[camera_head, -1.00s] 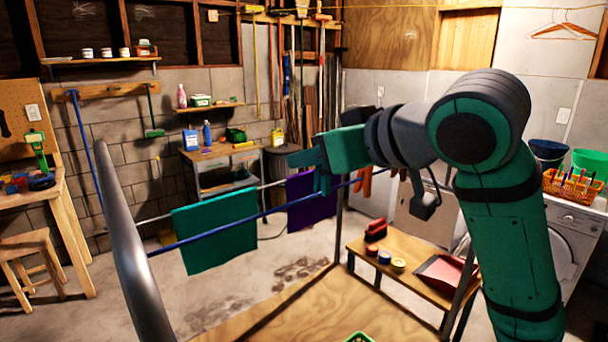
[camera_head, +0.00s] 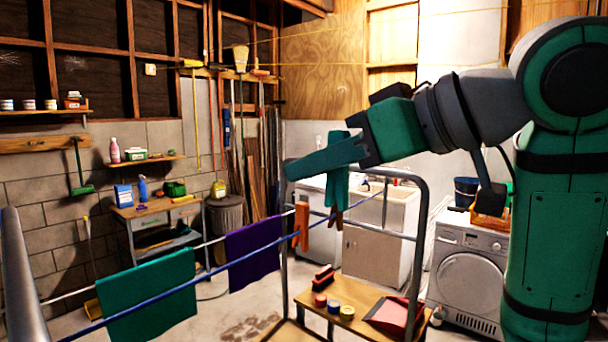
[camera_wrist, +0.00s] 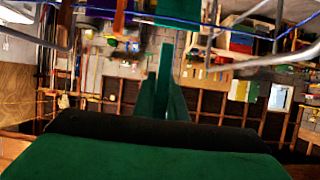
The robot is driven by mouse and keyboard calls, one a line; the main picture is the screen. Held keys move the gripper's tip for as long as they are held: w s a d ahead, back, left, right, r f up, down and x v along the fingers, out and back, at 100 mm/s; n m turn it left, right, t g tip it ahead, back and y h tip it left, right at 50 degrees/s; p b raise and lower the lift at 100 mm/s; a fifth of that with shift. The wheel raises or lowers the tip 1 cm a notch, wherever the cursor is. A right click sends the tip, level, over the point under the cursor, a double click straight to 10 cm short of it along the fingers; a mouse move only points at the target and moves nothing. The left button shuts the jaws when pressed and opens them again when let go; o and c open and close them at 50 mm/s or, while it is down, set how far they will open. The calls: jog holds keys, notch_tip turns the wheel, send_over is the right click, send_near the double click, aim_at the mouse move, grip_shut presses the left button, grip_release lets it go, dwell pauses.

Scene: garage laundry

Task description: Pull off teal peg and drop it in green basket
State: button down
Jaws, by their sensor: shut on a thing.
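The teal peg (camera_head: 335,196) hangs upright, legs down, in my gripper (camera_head: 303,165). The teal fingers point left and are shut across the peg's upper part. The peg's legs overlap the blue line (camera_head: 262,247) in the head view; I cannot tell whether they touch it. In the wrist view the peg (camera_wrist: 165,68) shows between the fingers (camera_wrist: 160,92). An orange peg (camera_head: 300,226) sits on the blue line to the left. No green basket can be made out now.
A teal cloth (camera_head: 150,293) and a purple cloth (camera_head: 253,252) hang on the rack. A low wooden bench (camera_head: 320,300) with tins and a red dustpan (camera_head: 390,316) stands below. A washing machine (camera_head: 468,270) is at the right. A shelf cart (camera_head: 160,215) stands at the back left.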

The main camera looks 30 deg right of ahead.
jog(key=shift+r, duration=2.55)
jog(key=shift+w, duration=0.15)
jog(key=shift+s, duration=0.2)
